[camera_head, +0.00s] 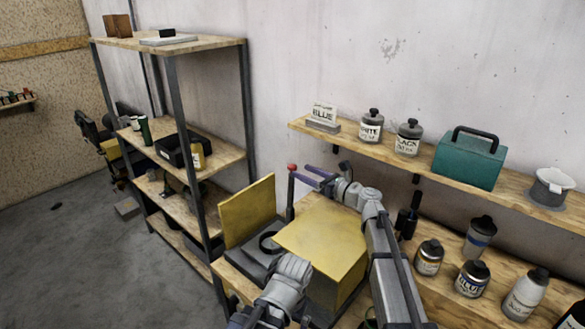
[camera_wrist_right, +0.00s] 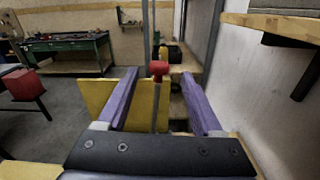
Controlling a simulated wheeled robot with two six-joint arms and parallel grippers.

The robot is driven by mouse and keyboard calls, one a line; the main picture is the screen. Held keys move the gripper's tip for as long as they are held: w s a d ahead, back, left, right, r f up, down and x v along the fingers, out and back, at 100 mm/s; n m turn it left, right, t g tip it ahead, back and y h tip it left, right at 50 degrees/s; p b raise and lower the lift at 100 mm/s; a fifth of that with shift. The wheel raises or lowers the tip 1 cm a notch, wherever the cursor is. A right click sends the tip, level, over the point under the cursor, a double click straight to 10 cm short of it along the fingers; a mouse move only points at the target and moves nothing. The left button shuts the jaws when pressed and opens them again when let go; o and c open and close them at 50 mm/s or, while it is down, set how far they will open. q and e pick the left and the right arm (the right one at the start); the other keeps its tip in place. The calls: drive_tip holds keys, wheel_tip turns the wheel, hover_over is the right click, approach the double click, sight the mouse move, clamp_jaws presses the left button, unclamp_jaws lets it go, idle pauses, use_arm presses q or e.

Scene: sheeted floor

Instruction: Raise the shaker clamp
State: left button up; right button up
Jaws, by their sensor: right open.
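The yellow shaker (camera_head: 322,240) stands on the lower wooden bench, with a yellow panel (camera_head: 248,210) upright at its left and a dark ring between them. A thin upright rod with a red knob (camera_head: 292,169) rises behind the yellow box. My right gripper (camera_head: 306,174) is just right of the knob, its purple fingers pointing at it. In the right wrist view, the red knob (camera_wrist_right: 159,68) and rod appear between the open fingers (camera_wrist_right: 158,76), with no visible contact. The rod's lower end is hidden.
A wall shelf (camera_head: 345,131) with labelled jars and a teal box (camera_head: 469,158) hangs behind and right of my right arm. Several paint bottles (camera_head: 472,279) stand on the bench at right. A tall shelf rack (camera_head: 175,95) is at left. Open floor (camera_head: 70,230) lies farther left.

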sight(296, 169)
drive_tip(key=x, duration=0.5)
drive_tip(key=shift+w+a, duration=0.2)
drive_tip(key=shift+a, duration=0.15)
clamp_jaws()
idle(1.1)
